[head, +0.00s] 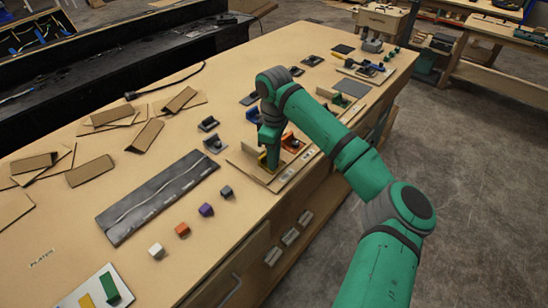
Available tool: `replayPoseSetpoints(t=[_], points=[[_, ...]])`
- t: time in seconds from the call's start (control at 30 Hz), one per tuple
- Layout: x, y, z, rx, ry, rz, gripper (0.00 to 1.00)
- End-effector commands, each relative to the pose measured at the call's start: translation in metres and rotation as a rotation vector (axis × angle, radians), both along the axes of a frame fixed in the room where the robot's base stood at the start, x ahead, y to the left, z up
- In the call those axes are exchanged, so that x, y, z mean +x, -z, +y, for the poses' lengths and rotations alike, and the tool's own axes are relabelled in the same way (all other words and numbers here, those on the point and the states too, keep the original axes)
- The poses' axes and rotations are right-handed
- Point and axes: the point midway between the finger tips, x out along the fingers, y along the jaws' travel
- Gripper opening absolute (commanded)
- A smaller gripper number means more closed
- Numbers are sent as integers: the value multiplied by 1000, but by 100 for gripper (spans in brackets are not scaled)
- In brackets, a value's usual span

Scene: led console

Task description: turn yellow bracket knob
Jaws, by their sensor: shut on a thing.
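My gripper (270,158) points down over a wooden board (248,168) near the front edge of the table. A small part of a yellow bracket (262,157) shows just left of my gripper. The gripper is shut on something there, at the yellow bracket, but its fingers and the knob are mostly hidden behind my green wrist. I cannot see how far the knob is turned. An orange-red bracket (292,142) stands on the same board, just right of my gripper. A blue bracket (252,114) is behind it.
Small white (156,250), orange (182,229), purple (206,209) and dark (226,191) cubes lie in a row at the front left. A dark grey strip (158,196) lies behind them. Several brown plates (145,135) are scattered on the left. More parts stand at the far right.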

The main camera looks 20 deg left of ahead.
Motion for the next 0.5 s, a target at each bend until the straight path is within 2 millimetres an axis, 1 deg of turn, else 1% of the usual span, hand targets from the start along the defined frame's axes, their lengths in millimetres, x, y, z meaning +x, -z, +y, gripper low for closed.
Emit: replayPoseSetpoints(t=[0.03,0.27,0.5], points=[[0,1,-2,-4,27,4,0],[-1,2,-3,-6,203,6,0],[0,1,-4,-6,432,5,0]])
